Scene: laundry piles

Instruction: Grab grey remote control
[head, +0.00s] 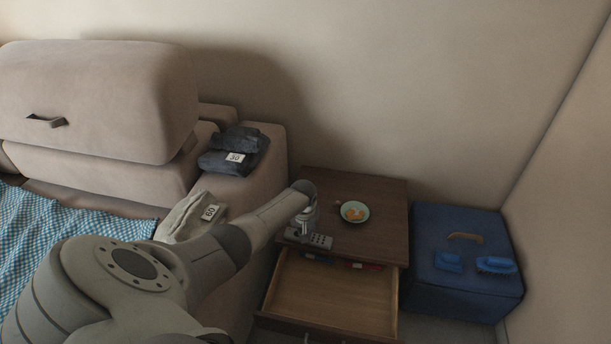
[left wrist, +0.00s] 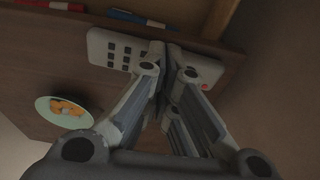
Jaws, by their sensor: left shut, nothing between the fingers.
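The grey remote control (head: 321,240) lies on top of the wooden nightstand (head: 388,215), near its front edge above the open drawer. The left wrist view shows its dark buttons on one end of the remote (left wrist: 114,56) and a red button at the other. My left gripper (head: 303,232) reaches down at the remote from the left arm. In the left wrist view the fingers of the gripper (left wrist: 170,62) are together across the remote's middle and hide that part. They are shut with nothing between them; whether they touch the remote I cannot tell. My right gripper is not in view.
The drawer (head: 335,295) is open, with red and blue marker-like items at its back. A small plate (head: 354,212) with orange pieces stands behind the remote. A blue box (head: 468,285) with brushes is right; the sofa (head: 110,100) with folded clothes is left.

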